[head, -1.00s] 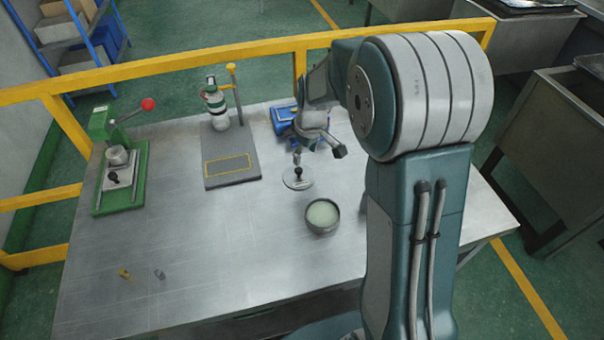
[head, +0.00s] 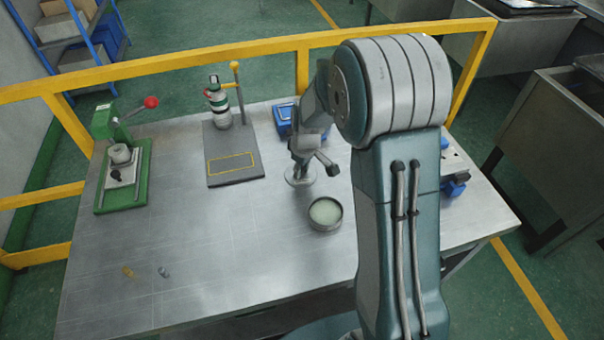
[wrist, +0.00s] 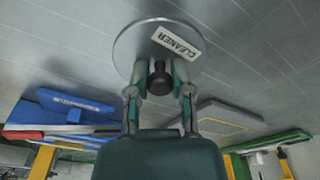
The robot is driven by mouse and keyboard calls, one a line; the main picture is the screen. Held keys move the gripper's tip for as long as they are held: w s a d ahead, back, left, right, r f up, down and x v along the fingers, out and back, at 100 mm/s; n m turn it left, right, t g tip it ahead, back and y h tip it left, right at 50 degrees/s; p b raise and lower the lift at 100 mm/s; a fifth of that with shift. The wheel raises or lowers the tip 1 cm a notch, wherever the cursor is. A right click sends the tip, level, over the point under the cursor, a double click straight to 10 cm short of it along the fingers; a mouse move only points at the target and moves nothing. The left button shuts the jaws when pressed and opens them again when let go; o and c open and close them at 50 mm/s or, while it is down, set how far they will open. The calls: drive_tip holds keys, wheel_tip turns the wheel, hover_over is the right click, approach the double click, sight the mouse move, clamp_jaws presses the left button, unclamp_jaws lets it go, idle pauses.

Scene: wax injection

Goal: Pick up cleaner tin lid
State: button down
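The cleaner tin lid (head: 301,181) is a flat, round metal lid lying on the steel table. In the wrist view the lid (wrist: 127,46) shows a white CLEANER label and an upright black knob (wrist: 159,77). My gripper (wrist: 160,72) is over the lid, with one finger on each side of the knob, very near it. I cannot tell whether the fingers touch the knob. In the head view my gripper hides the knob and part of the lid. The open cleaner tin (head: 325,213), with pale liquid inside, stands to the lid's lower right.
A grey stand (head: 234,179) with a bottle on it is left of my gripper. A blue box (head: 286,118) stands behind it, and a green press (head: 121,186) is far left. Two small pieces (head: 164,271) lie front left. The table's left front is mostly clear.

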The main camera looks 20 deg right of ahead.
drive_tip(key=shift+a+f, duration=0.1)
drive_tip(key=shift+a, duration=0.15)
drive_tip(key=shift+d, duration=0.1)
drive_tip(key=shift+s+d, duration=0.1)
